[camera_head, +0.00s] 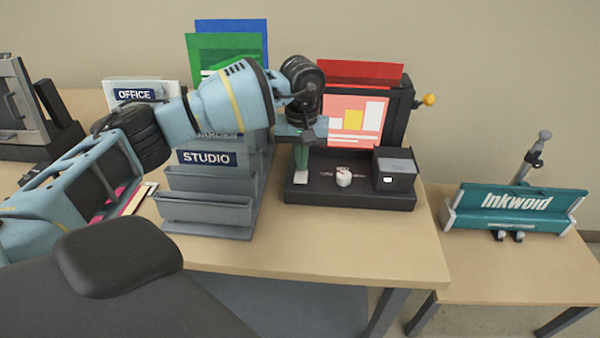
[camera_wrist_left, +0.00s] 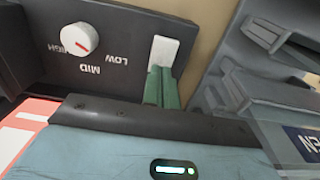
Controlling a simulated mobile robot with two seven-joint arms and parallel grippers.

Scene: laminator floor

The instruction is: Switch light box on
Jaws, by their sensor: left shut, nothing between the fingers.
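The light box is a black unit with a flat base (camera_head: 350,197) and an upright panel that carries a pink sheet with a chart (camera_head: 357,122). On its base are a white dial (camera_head: 343,177), marked LOW, MID and HIGH in the wrist view (camera_wrist_left: 80,38), and a white rocker switch (camera_head: 273,177). The switch also shows in the left wrist view (camera_wrist_left: 164,50). My left gripper (camera_head: 301,165), with green fingers, is shut and empty, pointing down over the base. In the wrist view its fingertips (camera_wrist_left: 161,72) overlap the switch's near end; I cannot tell if they touch. My right gripper is not in view.
A grey file rack (camera_head: 205,207) labelled STUDIO stands close left of the light box. A dark box (camera_head: 396,170) sits on the base's right end. A yellow-knobbed lever (camera_head: 428,100) sticks out right. A teal Inkwold device (camera_head: 515,208) stands on the right table. The table front is clear.

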